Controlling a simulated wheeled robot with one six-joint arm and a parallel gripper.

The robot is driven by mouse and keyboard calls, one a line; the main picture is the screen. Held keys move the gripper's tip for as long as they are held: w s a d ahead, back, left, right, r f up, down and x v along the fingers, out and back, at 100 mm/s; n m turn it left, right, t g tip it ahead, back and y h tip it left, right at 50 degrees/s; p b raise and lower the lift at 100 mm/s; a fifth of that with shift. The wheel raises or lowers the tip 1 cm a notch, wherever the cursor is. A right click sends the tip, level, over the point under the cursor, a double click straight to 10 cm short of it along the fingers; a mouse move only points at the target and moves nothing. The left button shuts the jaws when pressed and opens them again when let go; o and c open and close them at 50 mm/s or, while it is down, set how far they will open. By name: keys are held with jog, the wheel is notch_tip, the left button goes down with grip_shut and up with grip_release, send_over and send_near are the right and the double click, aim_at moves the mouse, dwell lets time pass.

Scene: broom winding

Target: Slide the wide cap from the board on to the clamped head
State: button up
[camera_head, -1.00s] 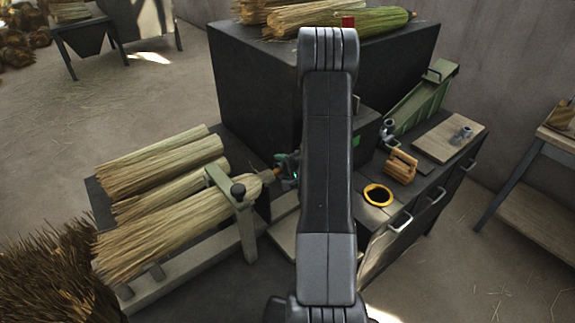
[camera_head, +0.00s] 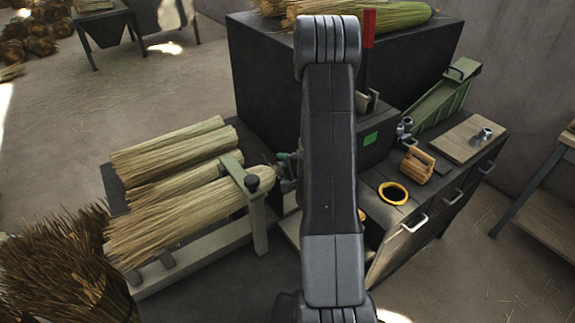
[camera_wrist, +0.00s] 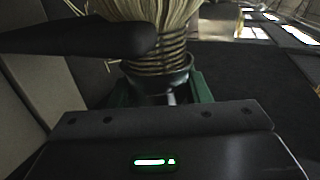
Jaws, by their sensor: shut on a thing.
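The clamped head (camera_head: 190,222), a bundle of pale straw, lies in the clamp (camera_head: 256,205), its narrow end toward my gripper (camera_head: 287,168). In the wrist view its neck (camera_wrist: 158,48) is wound with several turns of wire. My gripper's green fingers, also in the wrist view (camera_wrist: 158,92), are shut on a dark grey metal cap (camera_wrist: 150,77), which looks like the wide cap. The cap's rim meets the lowest turns of the winding; I cannot tell how far over the neck it sits. The board (camera_head: 455,143) at the right bears one small metal cap (camera_head: 486,134).
More straw bundles (camera_head: 170,150) lie behind the clamped head. A dark rounded bar (camera_wrist: 85,40) crosses the wrist view close to the neck. A tall black cabinet (camera_head: 265,85) stands behind.

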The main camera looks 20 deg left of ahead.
dwell(0.4)
jog(key=o, duration=1)
jog(key=shift+o, duration=0.2)
jog(key=v, duration=1.3)
jog(key=shift+s+d+r+b, duration=0.25)
jog(key=shift+b, duration=0.2)
jog(key=p+x, duration=0.1)
jog(key=x, duration=1.3)
jog(key=shift+w+d, duration=0.2)
jog(key=shift+d, duration=0.05)
